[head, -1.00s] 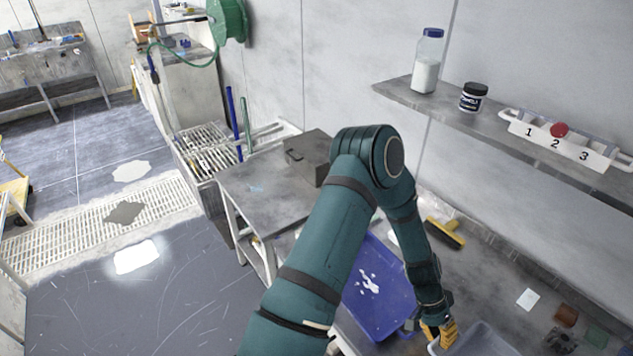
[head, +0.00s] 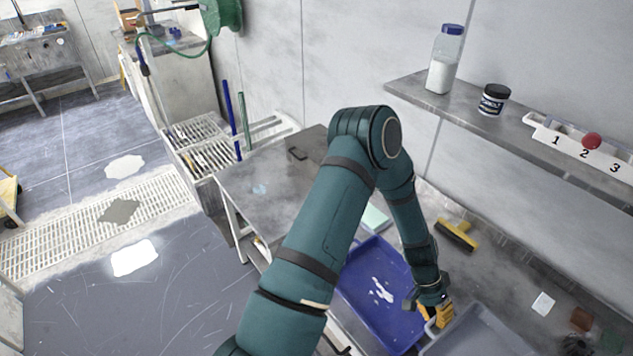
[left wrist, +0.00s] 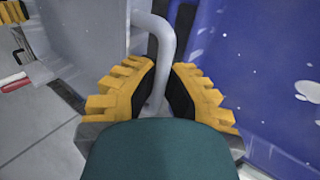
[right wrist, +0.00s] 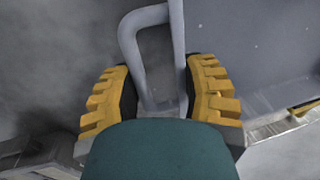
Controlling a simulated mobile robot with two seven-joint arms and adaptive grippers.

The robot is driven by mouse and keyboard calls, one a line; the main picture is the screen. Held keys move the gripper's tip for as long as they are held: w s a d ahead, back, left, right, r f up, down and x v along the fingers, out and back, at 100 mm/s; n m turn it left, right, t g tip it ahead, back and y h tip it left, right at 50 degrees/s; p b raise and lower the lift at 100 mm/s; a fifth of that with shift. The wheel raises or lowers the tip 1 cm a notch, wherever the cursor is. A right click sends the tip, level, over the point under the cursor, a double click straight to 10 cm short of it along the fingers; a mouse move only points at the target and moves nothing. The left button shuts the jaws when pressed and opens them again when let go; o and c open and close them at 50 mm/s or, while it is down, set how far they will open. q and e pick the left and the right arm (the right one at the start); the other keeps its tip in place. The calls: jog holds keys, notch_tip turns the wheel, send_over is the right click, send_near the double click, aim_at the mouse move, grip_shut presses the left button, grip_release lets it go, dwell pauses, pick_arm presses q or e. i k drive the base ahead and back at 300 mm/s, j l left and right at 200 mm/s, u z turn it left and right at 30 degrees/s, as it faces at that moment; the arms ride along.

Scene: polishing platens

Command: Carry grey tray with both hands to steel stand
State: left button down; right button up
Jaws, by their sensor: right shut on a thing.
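The grey tray (head: 480,338) is at the bottom right of the head view, cut off by the frame edge. My left gripper (head: 437,314) is at its left end. In the left wrist view my left gripper (left wrist: 163,88) is closed around the tray's bar handle (left wrist: 160,35). In the right wrist view my right gripper (right wrist: 160,88) is shut on another grey loop handle (right wrist: 130,40). My right gripper is outside the head view. A metal-topped table (head: 250,185) stands beyond the blue tray; I cannot tell if it is the steel stand.
A blue tray (head: 375,290) with white spots lies left of the grey tray. A dark box (head: 310,145) sits on the metal-topped table. A yellow brush (head: 458,235) lies behind. A wall shelf (head: 415,88) holds a bottle (head: 445,60). Open floor (head: 150,310) is at left.

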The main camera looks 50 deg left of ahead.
aim_at(266, 191)
jog(key=j, duration=4.05)
jog(key=k+u, duration=0.05)
jog(key=k, duration=0.05)
